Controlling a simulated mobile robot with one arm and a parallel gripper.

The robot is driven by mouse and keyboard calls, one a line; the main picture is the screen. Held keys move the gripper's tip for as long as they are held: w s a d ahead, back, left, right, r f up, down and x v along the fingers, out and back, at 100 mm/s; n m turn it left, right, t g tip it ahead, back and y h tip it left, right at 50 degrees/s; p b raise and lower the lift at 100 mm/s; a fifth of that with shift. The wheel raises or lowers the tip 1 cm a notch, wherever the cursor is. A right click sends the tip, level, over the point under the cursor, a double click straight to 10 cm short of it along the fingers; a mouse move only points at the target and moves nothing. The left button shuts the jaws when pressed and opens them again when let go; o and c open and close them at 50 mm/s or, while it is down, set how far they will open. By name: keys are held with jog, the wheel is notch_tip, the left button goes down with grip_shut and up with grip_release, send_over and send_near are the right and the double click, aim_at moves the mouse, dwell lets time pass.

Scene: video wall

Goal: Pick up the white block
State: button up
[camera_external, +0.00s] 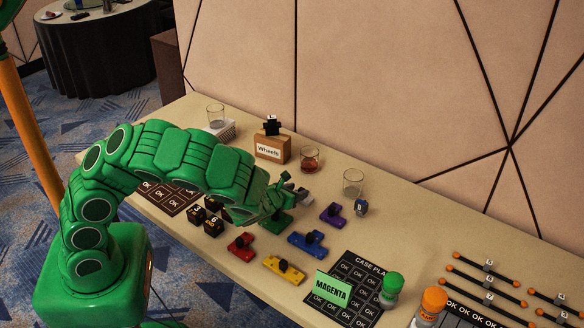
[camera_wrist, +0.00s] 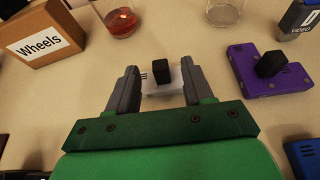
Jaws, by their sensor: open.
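The white block (camera_wrist: 164,91) is small and flat with a black knob on top. In the wrist view it lies on the table between the grey fingers of my gripper (camera_wrist: 160,82), with a gap to at least the left finger. The fingers are apart, one on each side of it. In the external view my green arm reaches over the table and my gripper (camera_external: 294,192) is low near its middle. There I cannot clearly tell the block from the fingers.
A purple block (camera_external: 333,214) is to the right, with blue (camera_external: 307,243), red (camera_external: 241,246) and yellow (camera_external: 284,270) blocks in front. A "Wheels" box (camera_external: 272,149), a glass of red-brown liquid (camera_external: 310,160) and a clear glass (camera_external: 353,183) stand behind.

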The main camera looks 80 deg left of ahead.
aim_at(301, 190)
jog(key=shift+x, duration=2.75)
jog(key=shift+r, duration=0.1)
grip_shut()
